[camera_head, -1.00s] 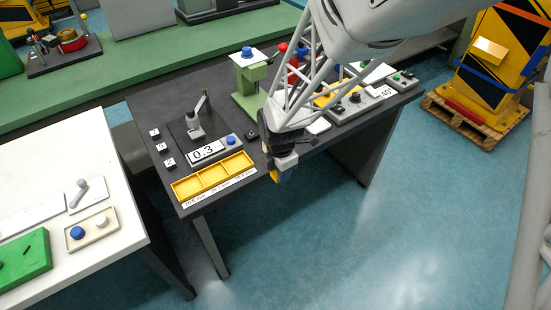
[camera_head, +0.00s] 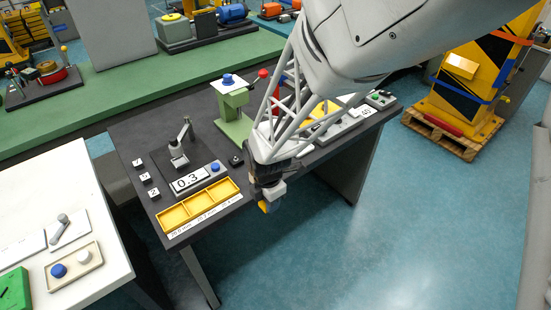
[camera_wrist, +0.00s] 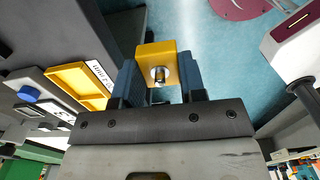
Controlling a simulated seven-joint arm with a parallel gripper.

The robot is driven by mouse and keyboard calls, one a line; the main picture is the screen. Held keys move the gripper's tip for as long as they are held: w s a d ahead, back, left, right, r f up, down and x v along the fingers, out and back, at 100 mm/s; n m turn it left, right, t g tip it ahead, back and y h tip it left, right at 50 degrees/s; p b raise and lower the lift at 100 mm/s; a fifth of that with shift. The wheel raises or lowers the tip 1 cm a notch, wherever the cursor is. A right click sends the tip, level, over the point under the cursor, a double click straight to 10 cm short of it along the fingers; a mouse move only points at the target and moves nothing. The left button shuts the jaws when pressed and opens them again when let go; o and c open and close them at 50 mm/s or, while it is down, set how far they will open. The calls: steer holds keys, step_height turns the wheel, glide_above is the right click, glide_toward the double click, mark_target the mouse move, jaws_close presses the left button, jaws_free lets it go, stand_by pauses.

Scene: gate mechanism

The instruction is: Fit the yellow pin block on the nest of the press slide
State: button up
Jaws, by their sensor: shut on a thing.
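The yellow pin block (camera_wrist: 152,52) is held between the blue-grey fingers of my gripper (camera_wrist: 160,80) in the wrist view. A round metal pin or bore shows on its face toward the camera. In the head view the block (camera_head: 264,207) shows only as a small yellow patch under my gripper (camera_head: 269,199), in front of the dark table's front edge, over the floor. A green press-like stand (camera_head: 234,125) with a white top plate, a blue knob and a red-ball lever stands farther back on the table. I cannot make out the slide's nest; my arm hides part of that area.
A yellow three-compartment tray (camera_head: 200,207) lies at the table's front left, left of my gripper. Behind it are a 0.3 display box (camera_head: 188,181) and a small grey lever device (camera_head: 179,155). Control boxes (camera_head: 381,99) stand at the right end. A white table (camera_head: 85,220) is at left.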

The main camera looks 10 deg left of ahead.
steer(key=shift+w, duration=0.1)
steer(key=w+a+r, duration=0.1)
steer(key=w+a, duration=0.1)
steer(key=w, duration=0.8)
steer(key=w+a+r, duration=0.2)
steer(key=w+a, duration=0.1)
steer(key=w, duration=0.6)
steer(key=w+a+r, duration=0.2)
steer(key=w, duration=0.8)
steer(key=shift+w+a, duration=0.3)
steer(key=shift+a, duration=0.05)
steer(key=shift+f, duration=0.15)
steer(key=shift+f, duration=3.3)
steer(key=shift+f, duration=0.25)
steer(key=o, duration=1.1)
steer(key=shift+s, duration=0.1)
steer(key=shift+r, duration=0.15)
